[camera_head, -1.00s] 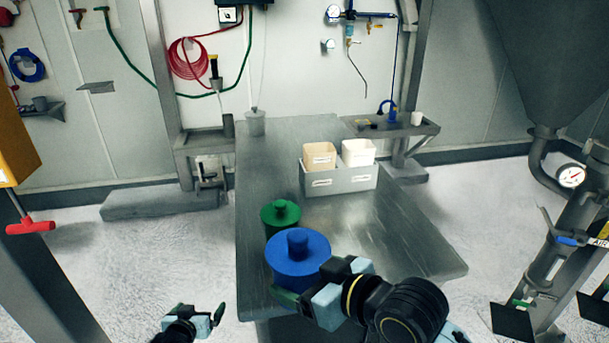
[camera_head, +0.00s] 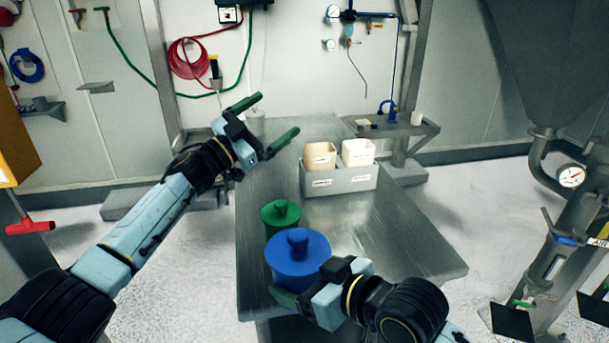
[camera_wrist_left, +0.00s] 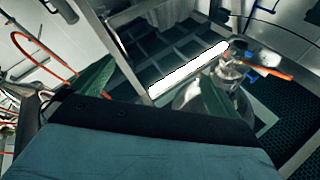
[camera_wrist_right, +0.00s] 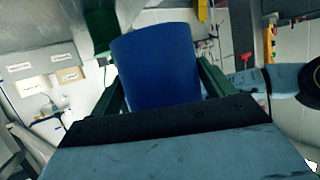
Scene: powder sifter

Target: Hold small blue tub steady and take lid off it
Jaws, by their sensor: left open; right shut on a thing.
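The small blue tub (camera_head: 299,272) stands at the near end of the steel table, its blue lid with a round knob (camera_head: 298,242) on top. My right gripper (camera_head: 288,294) is shut on the blue tub from the near right side; in the right wrist view the blue tub (camera_wrist_right: 157,68) sits between the green fingers, which partly hide its sides. My left gripper (camera_head: 268,122) is raised over the table's far left edge, open and empty, its green fingers spread wide. It is well away from the blue lid. The left wrist view shows nothing between its fingers (camera_wrist_left: 150,95).
A green tub with a knobbed lid (camera_head: 280,215) stands just behind the blue tub. A grey caddy (camera_head: 340,182) with two labelled containers, beige (camera_head: 319,156) and white (camera_head: 357,152), stands farther back. The right part of the table (camera_head: 410,240) is clear.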

